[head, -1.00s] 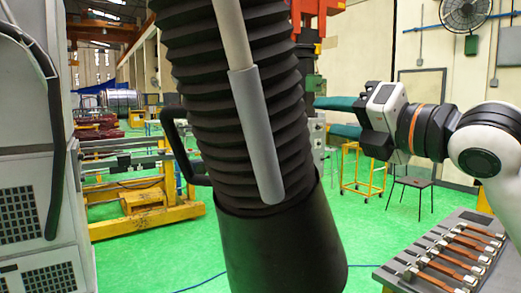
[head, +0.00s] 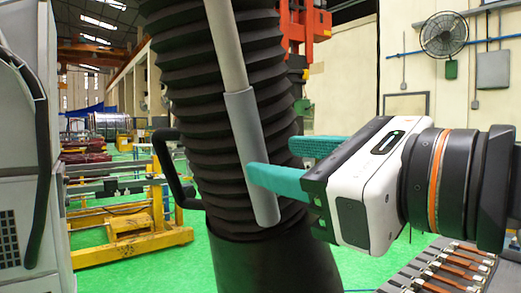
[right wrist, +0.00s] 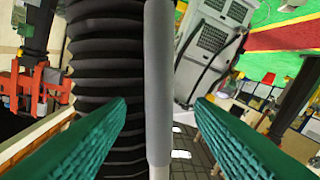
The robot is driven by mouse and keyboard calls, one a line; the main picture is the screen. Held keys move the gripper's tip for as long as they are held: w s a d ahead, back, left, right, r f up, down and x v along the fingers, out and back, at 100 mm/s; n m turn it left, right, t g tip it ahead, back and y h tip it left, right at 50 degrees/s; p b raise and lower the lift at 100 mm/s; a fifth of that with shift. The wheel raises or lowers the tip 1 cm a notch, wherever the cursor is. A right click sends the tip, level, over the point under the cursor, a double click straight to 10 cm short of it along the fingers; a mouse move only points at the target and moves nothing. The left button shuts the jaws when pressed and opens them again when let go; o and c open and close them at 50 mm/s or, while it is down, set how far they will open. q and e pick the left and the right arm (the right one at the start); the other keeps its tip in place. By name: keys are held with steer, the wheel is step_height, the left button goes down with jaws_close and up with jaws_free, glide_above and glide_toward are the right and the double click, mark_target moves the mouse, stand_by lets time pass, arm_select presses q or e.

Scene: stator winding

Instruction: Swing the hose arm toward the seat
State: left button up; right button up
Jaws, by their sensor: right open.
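The hose arm is a thick black corrugated hose (head: 190,75) with a dark smooth lower end (head: 285,265). A grey handle (head: 243,120) runs along its front. My right gripper (head: 275,162), with teal fingers, is open and reaches in from the right. In the head view its nearer finger crosses in front of the handle, and its other finger is beside the hose. In the right wrist view the handle (right wrist: 158,70) appears between the open fingers (right wrist: 160,105). I cannot tell whether they touch it. No seat is clearly visible. My left gripper is out of view.
A grey cabinet (head: 15,190) stands at the left, and a yellow frame (head: 130,235) is on the green floor behind. A grey rack with copper-coloured bars (head: 450,265) is at the lower right. Green floor (head: 365,268) shows between hose and rack.

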mark_target(263, 156)
steer(key=shift+x, duration=2.15)
steer(key=shift+d, duration=0.1)
steer(key=shift+c, duration=0.4)
jaws_close()
